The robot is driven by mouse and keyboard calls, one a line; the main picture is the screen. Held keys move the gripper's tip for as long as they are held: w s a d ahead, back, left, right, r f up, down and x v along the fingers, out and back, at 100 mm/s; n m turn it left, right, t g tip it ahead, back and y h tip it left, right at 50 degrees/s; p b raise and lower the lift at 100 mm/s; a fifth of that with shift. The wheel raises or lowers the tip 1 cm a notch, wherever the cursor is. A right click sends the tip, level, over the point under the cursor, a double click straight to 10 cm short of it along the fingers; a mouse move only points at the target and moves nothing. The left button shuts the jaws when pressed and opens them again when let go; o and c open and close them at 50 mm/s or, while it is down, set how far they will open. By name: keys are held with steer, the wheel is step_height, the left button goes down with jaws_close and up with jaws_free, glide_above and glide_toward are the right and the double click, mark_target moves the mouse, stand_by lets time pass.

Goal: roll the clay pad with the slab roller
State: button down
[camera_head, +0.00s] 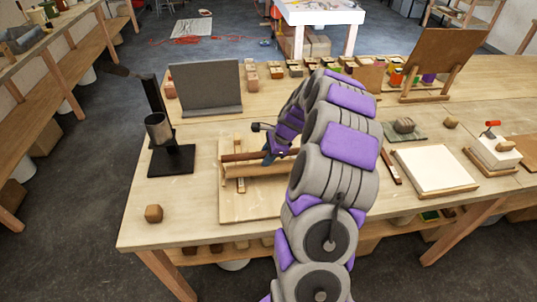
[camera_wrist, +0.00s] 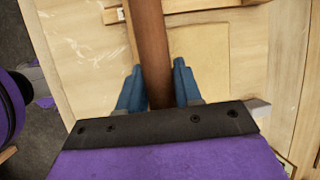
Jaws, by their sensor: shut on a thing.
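The slab roller stands on the table, with a wooden board (camera_head: 250,203) as its base and a long brown roller bar (camera_head: 243,156) across it. My gripper (camera_head: 278,153) is at the right part of the bar, partly hidden behind my own arm. In the wrist view, the blue fingers of my gripper (camera_wrist: 158,88) are on both sides of the brown bar (camera_wrist: 153,45), closed on it. A pale flat surface (camera_wrist: 222,62) lies under the bar there. I cannot tell whether it is the clay pad or bare board.
A black stand with a metal cup (camera_head: 158,127) is left of the roller. A white slab in a wooden tray (camera_head: 437,170) is to the right. A grey panel (camera_head: 206,88) stands behind.

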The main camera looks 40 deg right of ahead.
steer(key=shift+d+f, duration=0.1)
steer(key=shift+f, duration=0.1)
steer(key=shift+d, duration=0.25)
steer(key=shift+w+d+p, duration=0.45)
steer(key=shift+w+p, duration=0.25)
steer(key=shift+w, duration=0.05)
steer(key=shift+w+d+p, duration=0.4)
steer(key=shift+w+p, duration=0.25)
steer(key=shift+w, duration=0.05)
steer(key=shift+w+d+p, duration=0.45)
steer(key=shift+w+p, duration=0.25)
steer(key=shift+w, duration=0.05)
steer(key=shift+w+d+f+p, duration=0.1)
steer(key=shift+w+d+p, duration=0.65)
steer(key=shift+w, duration=0.5)
steer(key=shift+w+d+f+p, duration=0.15)
steer(key=shift+w+d+p, duration=0.6)
steer(key=shift+w, duration=0.55)
steer(key=shift+w+d+f+p, duration=0.1)
steer(key=shift+w+d+p, duration=0.6)
steer(key=shift+w, duration=0.55)
steer(key=shift+a, duration=0.1)
steer(key=shift+s, duration=0.15)
